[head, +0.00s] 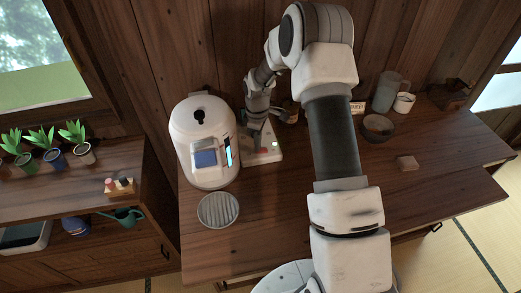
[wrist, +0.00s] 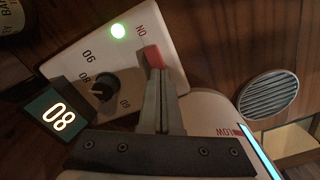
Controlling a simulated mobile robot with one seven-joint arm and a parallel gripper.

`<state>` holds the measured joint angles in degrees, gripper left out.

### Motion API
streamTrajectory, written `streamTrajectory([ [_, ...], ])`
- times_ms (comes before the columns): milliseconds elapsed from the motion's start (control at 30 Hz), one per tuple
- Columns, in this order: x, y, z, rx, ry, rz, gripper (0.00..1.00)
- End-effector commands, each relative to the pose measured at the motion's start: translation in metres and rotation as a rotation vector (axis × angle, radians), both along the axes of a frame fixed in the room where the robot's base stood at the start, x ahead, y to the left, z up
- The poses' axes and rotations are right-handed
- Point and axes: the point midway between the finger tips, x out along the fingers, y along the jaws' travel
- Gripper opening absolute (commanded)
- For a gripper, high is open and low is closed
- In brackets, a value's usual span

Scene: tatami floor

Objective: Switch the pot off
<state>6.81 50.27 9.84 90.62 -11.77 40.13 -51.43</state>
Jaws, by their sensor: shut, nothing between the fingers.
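The white pot (head: 197,165) stands on the wooden counter, with a blue panel and a lit cyan strip on its front. Part of it shows at the lower right of the wrist view (wrist: 205,108). Beside it is a pale control box (head: 268,153) with a lit green lamp, also seen in the wrist view (wrist: 75,72). There it has a red switch (wrist: 154,57) by the word ON, a black dial (wrist: 104,86) and a lit display (wrist: 58,118) with the digits 8 and 0. My gripper (wrist: 156,78) is shut and empty, its tips at the red switch; contact is unclear.
A round grey slatted plate (head: 218,210) lies in front of the pot. Potted plants (head: 49,150) stand on the left cabinet.

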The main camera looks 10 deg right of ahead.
Motion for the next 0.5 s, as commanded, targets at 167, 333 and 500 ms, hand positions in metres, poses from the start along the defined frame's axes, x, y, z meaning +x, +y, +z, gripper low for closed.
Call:
streamTrajectory([
  [167, 0.0, 0.0, -0.0035, 0.0, 0.0, 0.0, 0.0],
  [333, 0.0, -0.0002, -0.0061, 0.0, 0.0, 0.0, 0.0],
  [500, 0.0001, -0.0003, -0.0028, 0.0, 0.0, 0.0, 0.0],
])
